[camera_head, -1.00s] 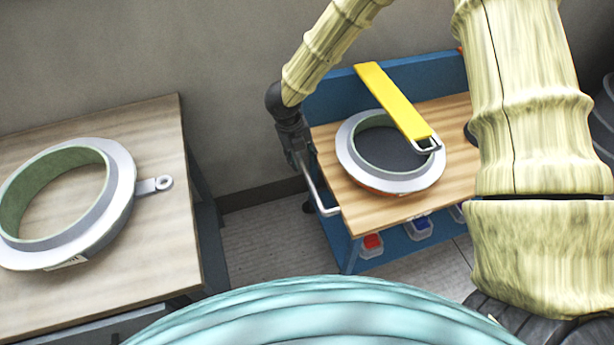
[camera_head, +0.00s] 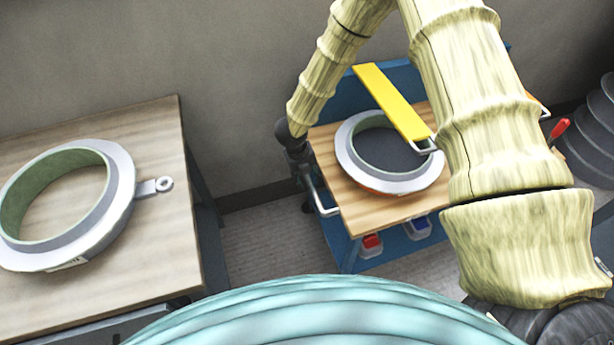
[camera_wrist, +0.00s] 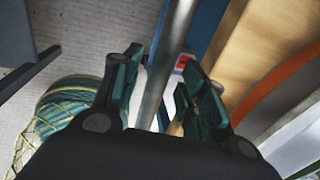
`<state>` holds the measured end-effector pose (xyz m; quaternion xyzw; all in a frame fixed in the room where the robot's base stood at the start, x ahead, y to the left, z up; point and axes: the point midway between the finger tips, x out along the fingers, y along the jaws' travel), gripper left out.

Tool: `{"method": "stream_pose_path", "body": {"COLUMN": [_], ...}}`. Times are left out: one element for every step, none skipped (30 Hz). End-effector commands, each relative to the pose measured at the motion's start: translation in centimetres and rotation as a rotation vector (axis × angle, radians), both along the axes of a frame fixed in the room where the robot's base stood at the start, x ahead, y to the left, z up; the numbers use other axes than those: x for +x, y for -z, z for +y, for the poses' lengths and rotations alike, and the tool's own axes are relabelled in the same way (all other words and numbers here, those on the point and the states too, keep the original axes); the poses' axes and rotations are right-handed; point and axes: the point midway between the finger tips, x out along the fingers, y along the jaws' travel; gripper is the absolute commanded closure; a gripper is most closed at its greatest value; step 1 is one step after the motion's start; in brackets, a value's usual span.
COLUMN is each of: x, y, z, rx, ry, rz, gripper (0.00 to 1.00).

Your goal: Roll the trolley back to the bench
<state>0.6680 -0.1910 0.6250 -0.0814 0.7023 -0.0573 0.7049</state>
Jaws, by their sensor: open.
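The trolley (camera_head: 352,215) is blue with a wooden top and stands right of the bench, with a clear gap between. Its silver handle bar (camera_head: 321,196) is on its left side. My gripper (camera_head: 307,176) is at the far end of this bar. In the wrist view my gripper (camera_wrist: 163,92) is open, its two fingers on either side of the silver bar (camera_wrist: 165,65). I cannot tell whether either finger touches it. The bench (camera_head: 150,125) has a pale wooden top and stands at the left.
A grey ring mould with a green inside (camera_head: 118,205) lies on the bench. Another ring mould (camera_head: 352,165) sits on the trolley top, with a yellow strip (camera_head: 388,100) across it. Bins (camera_head: 418,228) hang below. Grey floor (camera_head: 265,235) is free between bench and trolley.

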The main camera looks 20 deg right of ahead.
Motion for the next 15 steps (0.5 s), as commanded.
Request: {"method": "stream_pose_path", "body": {"x": [0.0, 0.0, -0.01, -0.01, -0.01, -0.01, -0.02, -0.02, -0.02, -0.02, -0.02, -0.02, -0.02, -0.02, -0.02], "y": [0.03, 0.03, 0.03, 0.03, 0.03, 0.02, 0.02, 0.02, 0.02, 0.02, 0.02, 0.02, 0.01, 0.01, 0.01], "z": [-0.01, -0.01, -0.01, -0.01, -0.01, 0.0, 0.0, 0.0, 0.0, 0.0, 0.0, 0.0, -0.01, -0.01, -0.01], "rx": [0.0, 0.0, 0.0, 0.0, 0.0, 0.0, 0.0, 0.0, 0.0, 0.0, 0.0, 0.0, 0.0, 0.0, 0.0], "ry": [0.0, 0.0, 0.0, 0.0, 0.0, 0.0, 0.0, 0.0, 0.0, 0.0, 0.0, 0.0, 0.0, 0.0, 0.0], "rz": [0.0, 0.0, 0.0, 0.0, 0.0, 0.0, 0.0, 0.0, 0.0, 0.0, 0.0, 0.0, 0.0, 0.0, 0.0], "gripper": [0.58, 0.58, 0.58, 0.58, 0.58, 0.58, 0.63, 0.69, 0.76, 0.81, 0.87, 0.94, 0.99, 1.0, 1.0]}}
